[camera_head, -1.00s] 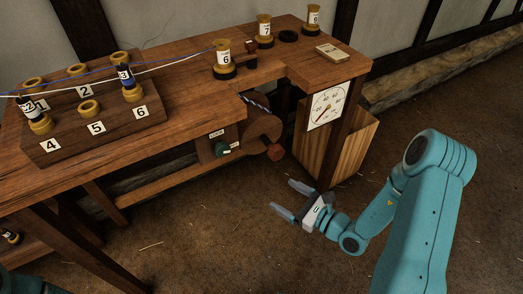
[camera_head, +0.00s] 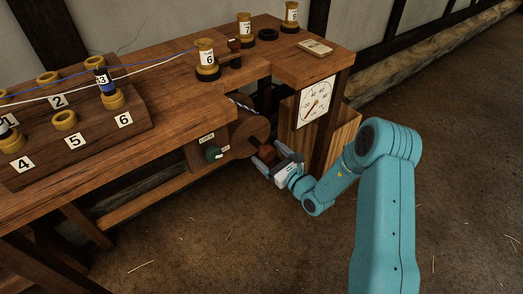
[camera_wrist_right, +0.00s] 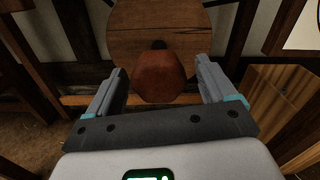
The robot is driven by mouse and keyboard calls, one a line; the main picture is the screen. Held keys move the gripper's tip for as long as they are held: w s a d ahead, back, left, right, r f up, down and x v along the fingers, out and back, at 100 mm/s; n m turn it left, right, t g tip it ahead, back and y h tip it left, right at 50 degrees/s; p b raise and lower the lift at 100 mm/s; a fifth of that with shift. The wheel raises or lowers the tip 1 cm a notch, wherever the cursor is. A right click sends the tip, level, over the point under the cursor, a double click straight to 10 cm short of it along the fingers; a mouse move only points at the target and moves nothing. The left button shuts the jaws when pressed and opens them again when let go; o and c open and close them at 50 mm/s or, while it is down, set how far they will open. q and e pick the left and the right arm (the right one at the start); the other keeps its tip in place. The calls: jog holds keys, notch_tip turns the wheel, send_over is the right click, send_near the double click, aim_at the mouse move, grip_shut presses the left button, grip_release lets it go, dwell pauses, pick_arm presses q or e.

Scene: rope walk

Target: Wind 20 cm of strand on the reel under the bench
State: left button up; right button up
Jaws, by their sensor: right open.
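The reel (camera_head: 249,134) is a round wooden disc under the bench (camera_head: 150,127), with strand showing at its upper edge. It also shows in the right wrist view (camera_wrist_right: 190,20). Its reddish-brown crank knob (camera_head: 266,153) sticks out toward me. In the right wrist view the knob (camera_wrist_right: 158,77) lies between the two fingers. My right gripper (camera_head: 272,164) is open around the knob, with a gap on each side. A green lock knob (camera_head: 212,153) sits on a panel left of the reel. My left gripper is out of view.
A dial gauge (camera_head: 316,103) is on the bench's right leg, beside a wooden bin (camera_head: 346,128). Numbered bobbins, such as bobbin 6 (camera_head: 205,57), stand on the bench top with a rack (camera_head: 90,130). The floor in front is clear.

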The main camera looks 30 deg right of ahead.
aim_at(262, 149)
jog(key=shift+w+a, duration=0.15)
jog(key=shift+w, duration=0.8)
jog(key=shift+w+a, duration=0.1)
jog(key=shift+w, duration=0.8)
jog(key=shift+c, duration=0.3)
jog(key=c, duration=1)
jog(key=shift+o, duration=0.2)
jog(key=shift+m, duration=0.4)
